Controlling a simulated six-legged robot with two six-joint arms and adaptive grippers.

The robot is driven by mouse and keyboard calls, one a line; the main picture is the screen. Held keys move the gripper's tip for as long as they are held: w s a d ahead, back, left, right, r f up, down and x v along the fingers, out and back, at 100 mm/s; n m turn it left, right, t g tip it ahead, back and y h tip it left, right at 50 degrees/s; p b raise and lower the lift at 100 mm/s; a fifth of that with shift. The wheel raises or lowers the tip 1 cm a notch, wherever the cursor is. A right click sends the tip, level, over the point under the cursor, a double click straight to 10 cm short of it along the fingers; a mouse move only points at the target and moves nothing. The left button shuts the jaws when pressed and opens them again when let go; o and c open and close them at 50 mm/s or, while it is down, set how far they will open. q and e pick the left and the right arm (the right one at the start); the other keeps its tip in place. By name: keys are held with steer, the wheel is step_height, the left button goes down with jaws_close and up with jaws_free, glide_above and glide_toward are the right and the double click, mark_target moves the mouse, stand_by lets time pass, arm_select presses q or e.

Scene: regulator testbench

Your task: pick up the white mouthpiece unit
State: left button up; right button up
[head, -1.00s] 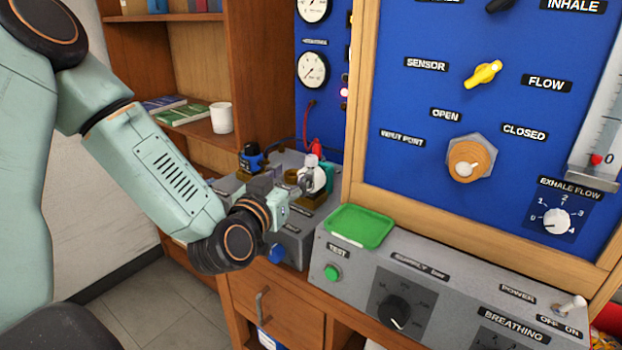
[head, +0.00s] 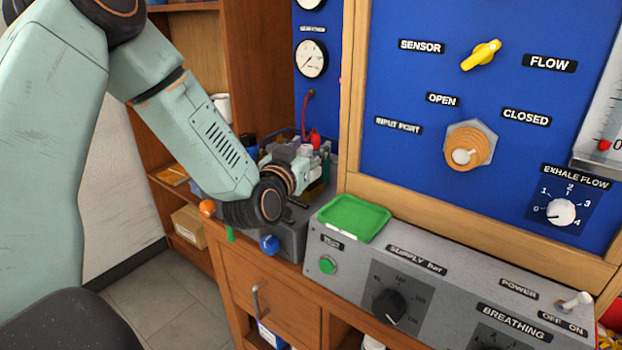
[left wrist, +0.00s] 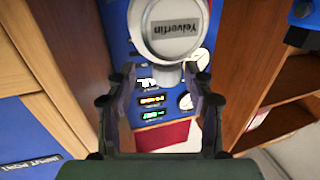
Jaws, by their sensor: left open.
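The white mouthpiece unit (left wrist: 170,28) shows in the left wrist view as a round white body with a dark-lettered label and a short stem below it. It is at the top centre, at the far end of the gap between my left gripper's fingertips (left wrist: 161,85). Those fingers are apart, with nothing clamped between them. In the head view, my left gripper (head: 303,168) is over the grey bench unit (head: 290,235), and it and the arm hide most of what stands there. Whether a finger touches the mouthpiece unit, I cannot tell. My right gripper is not in view.
A green tray (head: 353,218) lies on the grey control box (head: 440,285) to the right. The blue panel (head: 400,185) in its wooden frame rises behind. A red fitting (head: 314,138) stands close behind the gripper. A wooden shelf (head: 195,55) is behind my arm.

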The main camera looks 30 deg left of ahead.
arm_select(q)
steer(key=shift+a, duration=0.65)
steer(key=shift+w+d, duration=0.25)
steer(key=shift+d, duration=0.2)
steer(key=c, duration=0.3)
steer(key=shift+s+a, duration=0.25)
steer(key=shift+a, duration=0.1)
steer(key=c, duration=0.6)
steer(key=shift+c, duration=0.9)
steer(key=shift+w+d, duration=0.2)
steer(key=shift+d, duration=0.05)
jaws_close()
steer(key=shift+s+a, duration=0.1)
steer(key=shift+a, duration=0.05)
